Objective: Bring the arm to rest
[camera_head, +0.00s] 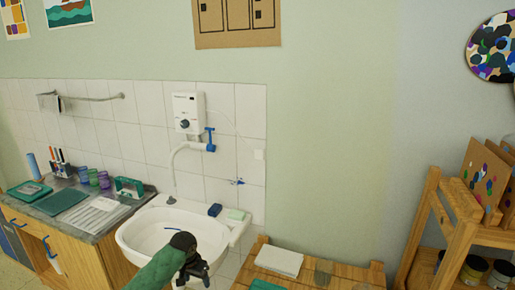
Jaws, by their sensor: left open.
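My left arm comes in from the bottom, a green link ending in a dark wrist. My left gripper (203,273) is open and empty. It appears over the front right part of the white sink (142,236); its height above the rim is hard to judge. My right gripper is out of view.
A counter with cups (93,177) and a green tray (62,201) is left of the sink. A wooden table (318,279) with a white block (279,261) stands right. A wooden rack (432,210) stands far right. A white tap hose (175,160) rises behind the sink.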

